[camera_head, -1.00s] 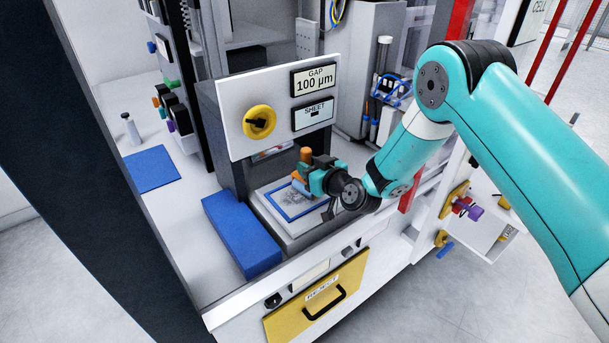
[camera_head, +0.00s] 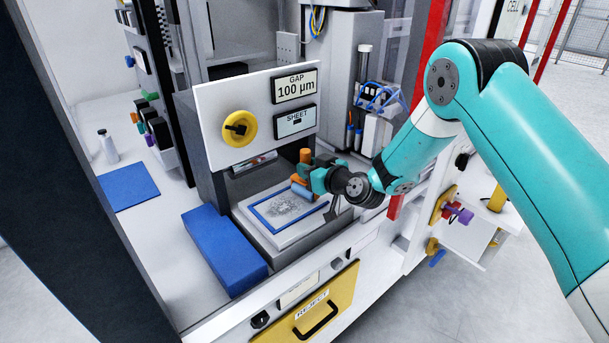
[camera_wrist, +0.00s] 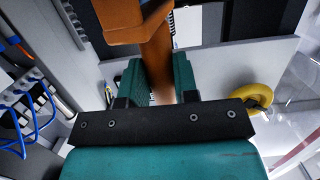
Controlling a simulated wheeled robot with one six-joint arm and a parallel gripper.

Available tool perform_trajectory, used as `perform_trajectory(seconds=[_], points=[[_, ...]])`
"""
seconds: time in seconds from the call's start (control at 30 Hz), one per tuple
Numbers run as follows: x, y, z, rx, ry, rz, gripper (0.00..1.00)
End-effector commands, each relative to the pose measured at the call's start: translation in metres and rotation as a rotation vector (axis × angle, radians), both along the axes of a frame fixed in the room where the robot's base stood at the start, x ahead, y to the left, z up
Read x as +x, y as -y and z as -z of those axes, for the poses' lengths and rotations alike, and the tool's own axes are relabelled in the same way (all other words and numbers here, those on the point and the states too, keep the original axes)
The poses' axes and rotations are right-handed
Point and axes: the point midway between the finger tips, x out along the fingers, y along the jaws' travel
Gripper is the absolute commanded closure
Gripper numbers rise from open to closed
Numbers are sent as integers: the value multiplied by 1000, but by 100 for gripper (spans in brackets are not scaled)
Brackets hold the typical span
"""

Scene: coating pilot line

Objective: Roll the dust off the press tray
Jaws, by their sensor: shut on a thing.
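The press tray (camera_head: 262,229) is a pale plate with a blue rectangular outline, on the press bed below the gap panel. A patch of grey dust (camera_head: 284,208) lies inside the outline. My gripper (camera_head: 310,180) is shut on the orange handle of a roller (camera_head: 304,156), whose light blue drum (camera_head: 301,191) is low over the tray's far right corner. I cannot tell whether the drum touches the tray. In the wrist view the orange handle (camera_wrist: 156,55) stands between the teal fingers (camera_wrist: 160,82); the drum is out of sight there.
A blue block (camera_head: 225,250) lies left of the tray. The white panel (camera_head: 215,110) with a yellow knob (camera_head: 239,128) overhangs the tray's back. A yellow reject drawer (camera_head: 305,310) is below in front. A blue mat (camera_head: 129,187) and a bottle (camera_head: 107,146) are at left.

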Motion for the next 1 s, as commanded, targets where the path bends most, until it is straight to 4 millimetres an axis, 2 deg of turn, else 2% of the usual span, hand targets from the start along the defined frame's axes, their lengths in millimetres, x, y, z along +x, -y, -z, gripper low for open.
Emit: perform_trajectory(seconds=[0.13, 0.33, 0.63, 1.0], points=[[7, 10, 1, 1, 4, 2, 100], [11, 14, 0, 1, 3, 0, 100], [11, 9, 1, 0, 2, -1, 100], [-4, -13, 4, 1, -2, -3, 100]])
